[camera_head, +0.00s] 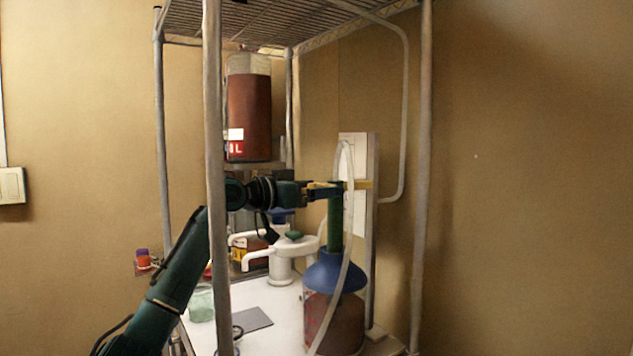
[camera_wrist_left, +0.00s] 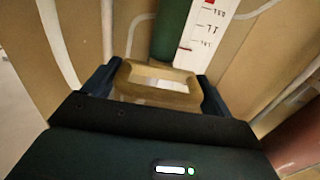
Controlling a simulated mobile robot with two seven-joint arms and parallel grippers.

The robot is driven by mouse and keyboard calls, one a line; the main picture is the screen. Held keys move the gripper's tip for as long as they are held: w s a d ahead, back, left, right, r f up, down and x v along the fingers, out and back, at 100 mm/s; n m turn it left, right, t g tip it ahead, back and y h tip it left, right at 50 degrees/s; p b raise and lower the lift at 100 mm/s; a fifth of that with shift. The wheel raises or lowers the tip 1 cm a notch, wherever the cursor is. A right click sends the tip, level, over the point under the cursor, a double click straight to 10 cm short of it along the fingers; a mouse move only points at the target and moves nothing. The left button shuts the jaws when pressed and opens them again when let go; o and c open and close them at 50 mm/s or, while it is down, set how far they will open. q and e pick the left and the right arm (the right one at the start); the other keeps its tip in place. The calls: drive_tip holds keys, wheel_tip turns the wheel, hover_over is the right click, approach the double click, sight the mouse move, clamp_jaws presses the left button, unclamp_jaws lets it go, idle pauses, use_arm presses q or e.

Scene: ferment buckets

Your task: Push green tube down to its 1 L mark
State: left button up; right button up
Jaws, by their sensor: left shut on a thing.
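The green tube (camera_head: 334,218) stands upright above the blue funnel-shaped top (camera_head: 335,272) of a vessel with dark red contents (camera_head: 334,322). It also shows in the wrist view (camera_wrist_left: 171,32), beside a white scale (camera_wrist_left: 203,28) with red and dark marks; I cannot read its level surely. A tan crosspiece (camera_wrist_left: 158,84) lies between my left fingers, at the tube's upper end. My left gripper (camera_head: 318,191) is shut on this crosspiece, reaching in from the left. The crosspiece's joint with the tube is partly hidden. My right gripper is out of view.
A clear hose (camera_head: 350,235) loops up past the tube. A white pump-topped vessel (camera_head: 281,262) stands left of it on the white worktop (camera_head: 265,297). A rack post (camera_head: 213,150) stands before my arm.

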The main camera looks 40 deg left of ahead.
use_arm(q)
wheel_tip(320, 180, down, 5)
drive_tip(key=shift+a+f+b, duration=0.1)
drive_tip(key=shift+b, duration=1.15)
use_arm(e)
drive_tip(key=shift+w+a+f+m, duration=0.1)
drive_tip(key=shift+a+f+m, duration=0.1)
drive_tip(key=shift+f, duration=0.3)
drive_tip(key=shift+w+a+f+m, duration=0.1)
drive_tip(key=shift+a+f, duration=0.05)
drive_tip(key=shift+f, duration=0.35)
use_arm(q)
drive_tip(key=o, duration=1.1)
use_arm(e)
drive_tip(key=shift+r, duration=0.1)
use_arm(q)
drive_tip(key=shift+b+v, duration=2.75)
drive_tip(key=shift+v, duration=3.9)
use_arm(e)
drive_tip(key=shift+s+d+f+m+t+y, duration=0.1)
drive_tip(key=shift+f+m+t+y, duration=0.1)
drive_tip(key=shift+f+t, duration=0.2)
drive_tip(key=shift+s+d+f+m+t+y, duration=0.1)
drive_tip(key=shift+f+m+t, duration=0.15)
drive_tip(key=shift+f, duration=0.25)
